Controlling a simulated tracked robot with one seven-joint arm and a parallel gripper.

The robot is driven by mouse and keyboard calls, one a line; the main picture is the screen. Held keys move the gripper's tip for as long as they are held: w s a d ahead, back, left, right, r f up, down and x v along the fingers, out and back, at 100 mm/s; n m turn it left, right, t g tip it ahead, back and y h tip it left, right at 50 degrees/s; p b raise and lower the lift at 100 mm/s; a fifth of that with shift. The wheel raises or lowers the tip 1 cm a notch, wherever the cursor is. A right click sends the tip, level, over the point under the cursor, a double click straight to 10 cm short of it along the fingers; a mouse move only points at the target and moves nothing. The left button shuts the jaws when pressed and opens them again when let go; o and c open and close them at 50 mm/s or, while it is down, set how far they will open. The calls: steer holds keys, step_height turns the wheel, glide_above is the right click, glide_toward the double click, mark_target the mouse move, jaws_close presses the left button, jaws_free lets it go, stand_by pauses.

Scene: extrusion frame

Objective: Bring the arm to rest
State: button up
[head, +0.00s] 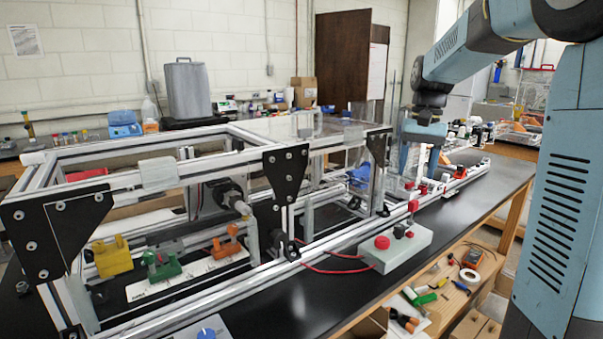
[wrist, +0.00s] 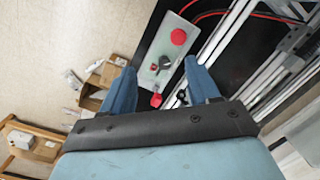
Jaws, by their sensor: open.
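Past the fingers lies a grey control box (wrist: 153,68) with a red button (wrist: 178,37). In the head view my arm comes in from the right, and my gripper (head: 421,165) points down beside the right end of the extrusion frame (head: 335,145). The fingers are partly hard to make out there. The control box (head: 412,246) sits on the black bench in front of the frame, nearer the camera than my gripper.
A lower wooden shelf (head: 488,262) holds tools. Yellow (head: 113,257), green (head: 160,265) and orange (head: 228,246) parts stand inside the frame. Red cables (head: 318,270) run to the box.

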steer(key=s+a+f+n+t, duration=0.1)
steer(key=s+a+t, duration=0.1)
steer(key=s, duration=1)
steer(key=s+a+f+n+t, duration=0.1)
steer(key=s+t, duration=0.3)
steer(key=s, duration=0.9)
steer(key=shift+a+f+n+h, duration=0.3)
steer(key=shift+a+n+h, duration=0.1)
steer(key=shift+a+n, duration=0.1)
